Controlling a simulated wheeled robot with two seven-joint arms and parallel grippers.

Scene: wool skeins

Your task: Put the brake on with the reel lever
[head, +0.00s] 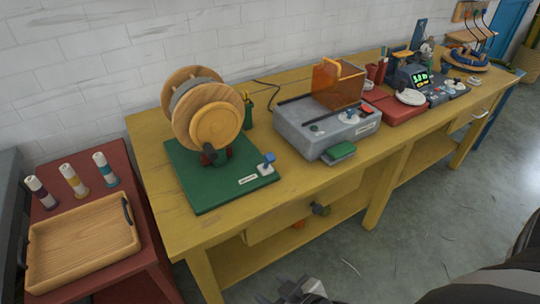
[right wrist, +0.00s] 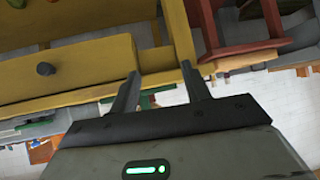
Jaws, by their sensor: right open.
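The wooden reel (head: 196,105) stands upright on a green base board (head: 190,185) at the left end of the yellow table. A small lever with a blue knob (head: 268,158) stands at the board's right corner, beside a white label (head: 248,180) too small to read. My right gripper (head: 290,291) is at the bottom edge of the head view, in front of and below the table, apart from the lever. In the right wrist view its two fingers (right wrist: 160,88) are spread and empty. My left gripper is out of view.
A grey machine (head: 325,130) with an orange guard stands right of the reel. The yellow table's (head: 225,225) front edge and a drawer with a dark knob (right wrist: 46,69) lie near my right gripper. A red side table holds a wooden tray (head: 85,240) and several spools.

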